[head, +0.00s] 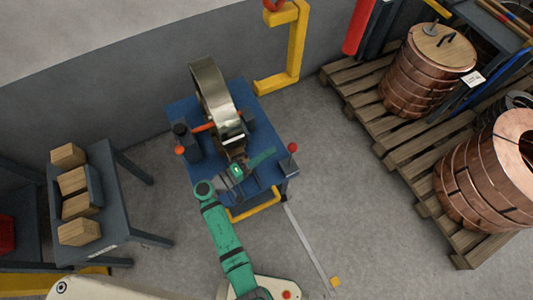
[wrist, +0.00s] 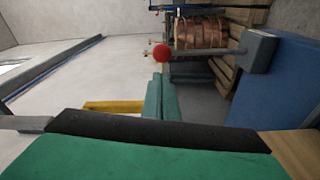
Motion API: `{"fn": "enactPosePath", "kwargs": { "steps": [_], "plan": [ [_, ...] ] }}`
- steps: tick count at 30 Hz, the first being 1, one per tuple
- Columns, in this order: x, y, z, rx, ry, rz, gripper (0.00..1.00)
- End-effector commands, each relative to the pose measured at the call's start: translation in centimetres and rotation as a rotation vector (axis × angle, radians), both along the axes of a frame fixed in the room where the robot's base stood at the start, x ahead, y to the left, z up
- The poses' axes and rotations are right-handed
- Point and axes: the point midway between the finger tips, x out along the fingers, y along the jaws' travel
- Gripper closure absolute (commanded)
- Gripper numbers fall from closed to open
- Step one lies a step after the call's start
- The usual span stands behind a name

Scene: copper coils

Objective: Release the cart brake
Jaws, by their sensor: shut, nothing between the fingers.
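The blue cart (head: 181,109) stands in the middle of the head view. A lever with a red ball knob (head: 292,147) stands at its right front corner. In the wrist view the red knob (wrist: 161,53) sits on a thin rod running to a grey block (wrist: 259,50). My gripper (head: 271,153) is shut and empty, above the cart's right side, its tips left of the knob with a small gap. My green fingers (wrist: 160,90) show below the knob in the wrist view. Any contact with the lever is not visible.
A metal coil (head: 207,85) stands on the cart, with another red knob (head: 180,150) at left. A yellow post (head: 297,50) stands behind. Pallets (head: 402,157) with copper coils (head: 463,185) are at right, a table with wooden blocks (head: 78,232) at left. Floor between cart and pallets is clear.

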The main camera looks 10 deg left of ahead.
Motion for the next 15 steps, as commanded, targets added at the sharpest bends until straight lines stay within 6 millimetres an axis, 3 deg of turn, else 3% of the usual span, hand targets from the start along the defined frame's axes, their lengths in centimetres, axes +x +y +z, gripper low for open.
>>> {"fn": "enactPosePath", "kwargs": {
  "steps": [7,15],
  "plan": [
    [2.9,-3.0,0.2,-0.001,-0.001,-0.001,1.0],
    [4.6,-4.7,0.2,0.0,0.0,0.001,1.0]
  ]
}}
